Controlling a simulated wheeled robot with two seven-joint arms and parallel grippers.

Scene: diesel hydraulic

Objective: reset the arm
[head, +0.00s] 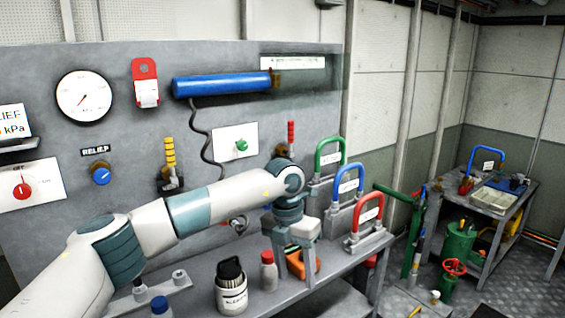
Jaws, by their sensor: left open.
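My left arm reaches in from the lower left across the front of the grey panel. Its gripper (298,262) hangs down over the workbench, in front of the coloured handles. The fingers are apart, and I see nothing held between them. An orange object (302,265) sits on the bench just behind the fingers; I cannot tell whether they touch it. My right arm and gripper are not in view.
Green, blue and red handles (365,222) stand to the right of the gripper. A red-capped bottle (268,272) and a black-topped container (231,290) stand left of it. The panel carries a gauge (84,97) and a blue cylinder (222,85). A side table (484,208) stands right.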

